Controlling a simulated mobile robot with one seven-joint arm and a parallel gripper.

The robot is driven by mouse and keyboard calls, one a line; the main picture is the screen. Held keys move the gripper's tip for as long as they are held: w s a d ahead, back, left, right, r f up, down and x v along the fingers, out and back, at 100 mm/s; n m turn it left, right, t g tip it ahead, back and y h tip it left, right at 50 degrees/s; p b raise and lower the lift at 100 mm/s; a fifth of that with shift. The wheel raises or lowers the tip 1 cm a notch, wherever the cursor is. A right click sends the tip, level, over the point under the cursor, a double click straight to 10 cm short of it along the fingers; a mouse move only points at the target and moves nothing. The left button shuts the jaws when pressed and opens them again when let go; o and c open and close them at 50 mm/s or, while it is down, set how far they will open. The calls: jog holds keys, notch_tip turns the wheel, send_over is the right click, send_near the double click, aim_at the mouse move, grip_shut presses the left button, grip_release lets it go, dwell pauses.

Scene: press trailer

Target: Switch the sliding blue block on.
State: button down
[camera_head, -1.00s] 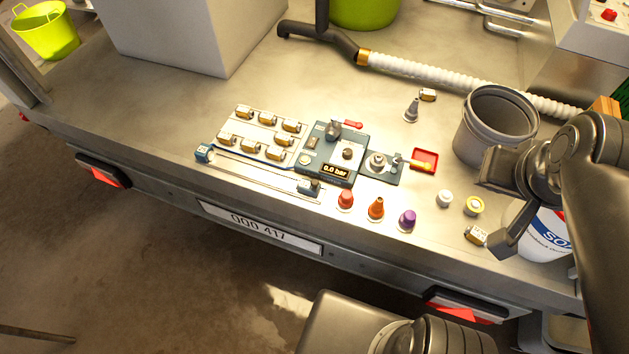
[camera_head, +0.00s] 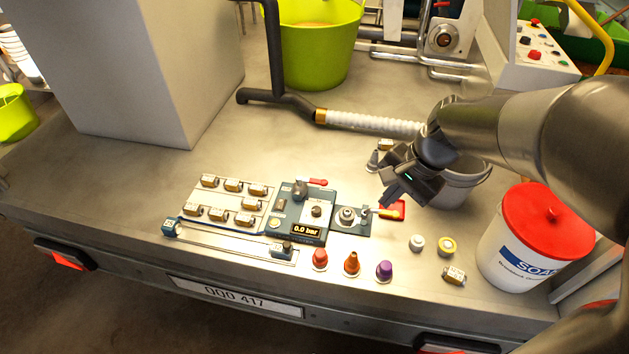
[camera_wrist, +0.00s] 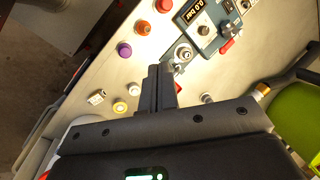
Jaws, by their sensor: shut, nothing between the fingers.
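A thin rail (camera_head: 225,243) runs along the front of the fixture on the bench. I cannot tell for certain which one slides. My gripper (camera_head: 386,201) is shut and empty, over the bench by the small red tray, right of the rail and apart from both blocks. Its shut fingers (camera_wrist: 158,88) also show in the wrist view, where neither blue block can be made out.
The blue-grey panel (camera_head: 306,222) reads 0.0 bar. Red, orange and purple cones (camera_head: 352,264) stand right of the rail's right end. A grey bucket (camera_head: 462,185), a white tub with red lid (camera_head: 520,245) and a white hose (camera_head: 370,122) lie further right and back.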

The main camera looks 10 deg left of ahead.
jog(key=w+a+f+m+g+y, duration=0.1)
jog(key=w+a+f+m+g, duration=0.1)
jog(key=a+f, duration=0.3)
jog(key=w+a+f+m+g+y, duration=0.2)
jog(key=w+a+f+m, duration=0.2)
jog(key=f, duration=0.7)
jog(key=shift+a+m, duration=0.4)
jog(key=shift+a, duration=0.25)
jog(key=shift+w, duration=0.1)
jog(key=x, duration=1)
jog(key=shift+a, duration=0.1)
jog(key=shift+s+a+f, duration=0.1)
jog(key=shift+s+a, duration=0.2)
jog(key=shift+a, duration=0.25)
jog(key=shift+s+a+f, duration=0.1)
jog(key=shift+s+a, duration=0.2)
jog(key=shift+a, duration=0.25)
jog(key=shift+s+a+f, duration=0.1)
jog(key=shift+s+a, duration=0.2)
jog(key=shift+a, duration=0.35)
jog(key=a, duration=2.3)
jog(key=shift+a, duration=0.25)
